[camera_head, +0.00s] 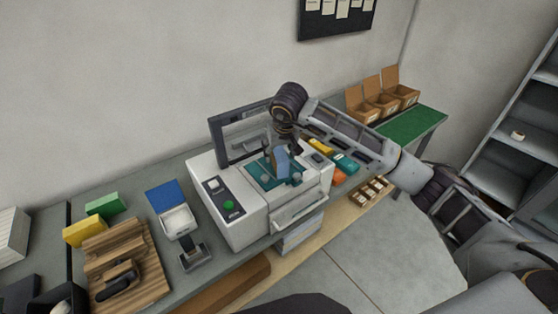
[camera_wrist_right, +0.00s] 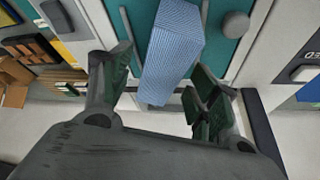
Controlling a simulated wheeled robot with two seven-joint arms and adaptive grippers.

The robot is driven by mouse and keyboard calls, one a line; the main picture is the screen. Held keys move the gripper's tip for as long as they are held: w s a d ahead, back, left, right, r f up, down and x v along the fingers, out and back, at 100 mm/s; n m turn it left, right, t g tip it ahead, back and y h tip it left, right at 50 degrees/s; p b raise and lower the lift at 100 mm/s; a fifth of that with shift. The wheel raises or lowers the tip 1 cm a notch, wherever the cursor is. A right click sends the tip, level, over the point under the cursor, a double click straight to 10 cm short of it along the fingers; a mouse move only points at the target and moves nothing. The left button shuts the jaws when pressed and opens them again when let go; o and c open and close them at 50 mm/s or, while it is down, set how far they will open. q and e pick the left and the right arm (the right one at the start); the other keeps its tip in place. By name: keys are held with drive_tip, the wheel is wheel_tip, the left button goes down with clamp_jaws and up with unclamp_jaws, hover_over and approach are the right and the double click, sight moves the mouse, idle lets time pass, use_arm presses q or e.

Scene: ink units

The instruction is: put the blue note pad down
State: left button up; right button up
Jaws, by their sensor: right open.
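The blue note pad (camera_head: 281,163) is a light blue block on the teal bed (camera_head: 259,172) of a white machine (camera_head: 240,205), below its raised dark lid. In the right wrist view the pad (camera_wrist_right: 172,45) runs over the teal bed (camera_wrist_right: 228,45), and its near end shows between the fingers. My right gripper (camera_wrist_right: 158,82) is open, with a finger on either side of that end. No grip on the pad is visible. In the head view the right gripper (camera_head: 293,147) is just above the pad, partly hidden by its own wrist. My left gripper is out of view.
The dark raised lid (camera_head: 240,137) stands close behind the gripper. Orange and teal items and open cardboard boxes (camera_head: 380,100) lie to the right.

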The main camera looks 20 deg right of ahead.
sight(280, 152)
drive_tip(key=shift+f, duration=0.15)
idle(0.5)
drive_tip(key=c, duration=1.3)
drive_tip(key=shift+r+p, duration=0.35)
drive_tip(key=shift+r, duration=0.75)
wheel_tip(280, 152, up, 8)
drive_tip(key=b, duration=0.1)
drive_tip(key=shift+r+b, duration=0.2)
drive_tip(key=shift+b, duration=0.15)
drive_tip(key=shift+f, duration=0.1)
